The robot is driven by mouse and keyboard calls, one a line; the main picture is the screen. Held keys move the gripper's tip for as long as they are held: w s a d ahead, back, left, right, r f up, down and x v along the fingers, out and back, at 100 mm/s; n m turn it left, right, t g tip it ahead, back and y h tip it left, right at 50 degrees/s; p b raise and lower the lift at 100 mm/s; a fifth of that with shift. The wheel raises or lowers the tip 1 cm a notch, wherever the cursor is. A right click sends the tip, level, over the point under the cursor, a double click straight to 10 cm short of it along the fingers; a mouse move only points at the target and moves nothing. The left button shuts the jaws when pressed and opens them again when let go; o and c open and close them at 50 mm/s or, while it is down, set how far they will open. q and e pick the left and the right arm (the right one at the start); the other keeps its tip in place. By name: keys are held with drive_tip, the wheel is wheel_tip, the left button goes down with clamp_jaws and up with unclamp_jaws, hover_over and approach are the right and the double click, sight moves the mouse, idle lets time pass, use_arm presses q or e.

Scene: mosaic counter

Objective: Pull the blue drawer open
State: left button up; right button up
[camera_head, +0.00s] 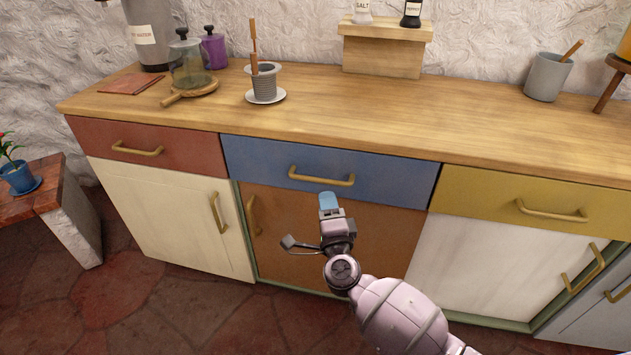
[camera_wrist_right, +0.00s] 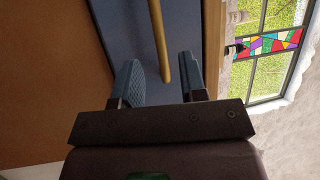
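The blue drawer (camera_head: 385,178) is in the middle of the counter front and looks closed, flush with its neighbours. Its brass bar handle (camera_head: 322,178) runs across its face. My right gripper (camera_head: 328,200) is in front of the drawer, just below the handle in the head view. In the right wrist view the gripper (camera_wrist_right: 163,80) is open, its blue padded fingers apart. The handle (camera_wrist_right: 160,45) reaches down the picture into the gap between the fingers, with no visible contact. The blue drawer face (camera_wrist_right: 130,30) is behind it. My left gripper is in neither view.
A red drawer (camera_head: 185,145) and a yellow drawer (camera_head: 480,205) flank the blue one. A brown cupboard door (camera_head: 290,225) is below it. The wooden countertop (camera_head: 350,110) carries a grey cup (camera_head: 264,85) on a saucer, jars and a utensil pot (camera_head: 547,77).

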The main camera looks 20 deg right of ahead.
sight(321, 181)
drive_tip(key=shift+b+x, duration=0.65)
drive_tip(key=shift+x, duration=3.2)
clamp_jaws()
